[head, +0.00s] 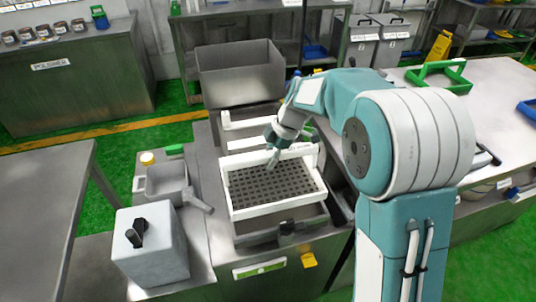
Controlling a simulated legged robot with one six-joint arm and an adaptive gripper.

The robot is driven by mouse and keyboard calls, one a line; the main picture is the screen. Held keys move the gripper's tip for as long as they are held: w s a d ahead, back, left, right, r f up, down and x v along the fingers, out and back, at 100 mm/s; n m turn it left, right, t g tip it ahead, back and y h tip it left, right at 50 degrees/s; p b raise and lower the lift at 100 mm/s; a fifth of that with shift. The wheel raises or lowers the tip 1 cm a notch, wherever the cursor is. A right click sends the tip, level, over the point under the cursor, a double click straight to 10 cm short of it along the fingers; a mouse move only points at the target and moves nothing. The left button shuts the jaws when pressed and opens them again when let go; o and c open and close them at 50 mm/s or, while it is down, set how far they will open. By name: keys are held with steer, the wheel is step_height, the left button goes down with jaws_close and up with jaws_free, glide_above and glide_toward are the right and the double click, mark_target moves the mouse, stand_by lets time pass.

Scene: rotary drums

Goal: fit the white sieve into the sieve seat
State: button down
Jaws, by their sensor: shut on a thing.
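The white sieve (229,194) is a rectangular white frame around a dark perforated grid. It lies over the metal machine in the middle of the head view, slightly tilted in the picture. My gripper (273,160) is at the sieve's far rim and shut on it, with its fingers over the rim. The sieve seat seems to be the grey metal recess (283,232) that shows under and in front of the sieve's near edge. The sieve covers most of it, so I cannot tell whether the frame touches the seat.
Another white frame edge (245,124) and an open metal hopper (240,75) stand behind the sieve. A grey box with a black knob (150,255) and a grey scoop-like container (166,181) are at left. A worktop with a green frame (440,76) is at right.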

mark_target(272, 181)
steer(key=shift+d, duration=0.25)
steer(key=shift+w+d, duration=0.1)
steer(key=shift+f, duration=2.85)
steer(key=shift+f, duration=1.7)
steer(key=shift+c, duration=1.7)
jaws_free()
steer(key=v, duration=1.1)
steer(key=shift+w+d+r, duration=0.1)
steer(key=shift+r, duration=0.25)
